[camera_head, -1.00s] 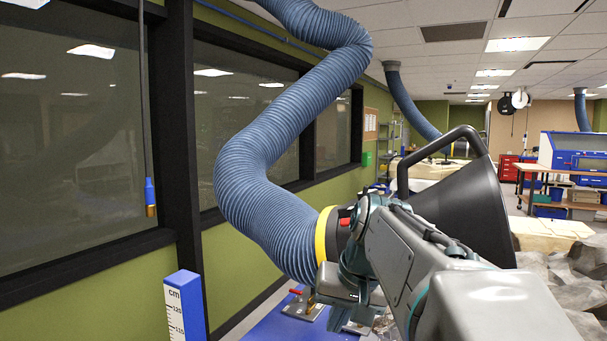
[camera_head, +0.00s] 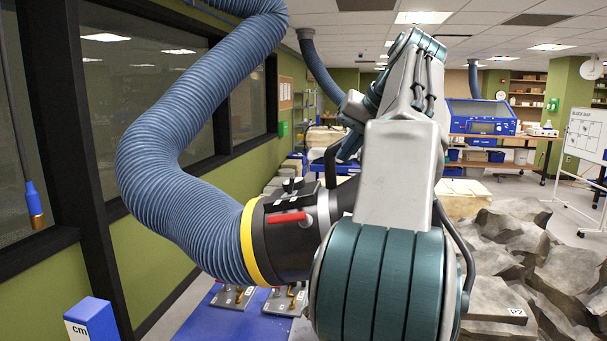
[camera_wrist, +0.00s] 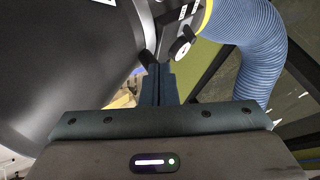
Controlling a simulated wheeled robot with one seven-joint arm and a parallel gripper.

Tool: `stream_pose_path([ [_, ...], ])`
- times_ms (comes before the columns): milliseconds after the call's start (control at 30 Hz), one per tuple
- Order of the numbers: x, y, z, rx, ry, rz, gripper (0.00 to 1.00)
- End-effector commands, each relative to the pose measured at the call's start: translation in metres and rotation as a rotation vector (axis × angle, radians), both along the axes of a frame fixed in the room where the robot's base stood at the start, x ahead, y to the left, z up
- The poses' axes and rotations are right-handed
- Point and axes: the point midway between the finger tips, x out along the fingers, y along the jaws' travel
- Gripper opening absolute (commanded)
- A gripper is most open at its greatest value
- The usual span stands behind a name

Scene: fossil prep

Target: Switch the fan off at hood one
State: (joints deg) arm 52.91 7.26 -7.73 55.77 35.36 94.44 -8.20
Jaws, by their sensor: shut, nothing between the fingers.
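The hood is a black cone with a black collar (camera_head: 290,240), a yellow ring (camera_head: 250,240) and a blue ribbed hose (camera_head: 170,165). A red lever (camera_head: 287,218) sits on the collar, with a small dark knob (camera_head: 290,185) above it. My arm covers most of the cone in the head view. Contact cannot be told.
A blue table (camera_head: 235,318) with metal clamps stands below the hood. A blue measuring post (camera_head: 92,318) is at lower left, beside the windowed wall. Large grey rocks (camera_head: 520,240) lie at right. Another blue hose hangs farther back.

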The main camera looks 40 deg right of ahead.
Motion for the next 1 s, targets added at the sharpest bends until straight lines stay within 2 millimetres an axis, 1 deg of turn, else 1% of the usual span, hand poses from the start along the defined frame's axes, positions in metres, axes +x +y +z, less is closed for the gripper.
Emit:
stream_pose_path([
  [200, 0.003, 0.002, -0.002, 0.000, 0.000, 0.004, 0.00],
  [267, 0.005, 0.002, -0.005, 0.000, 0.000, 0.004, 0.00],
  [367, 0.013, 0.003, -0.015, 0.001, 0.002, 0.005, 0.00],
  [767, 0.065, 0.004, -0.077, 0.002, 0.002, 0.005, 0.00],
  [900, 0.082, 0.018, -0.071, -0.002, 0.000, 0.006, 0.00],
  [1000, 0.089, 0.024, -0.070, 0.000, 0.000, 0.005, 0.00],
])
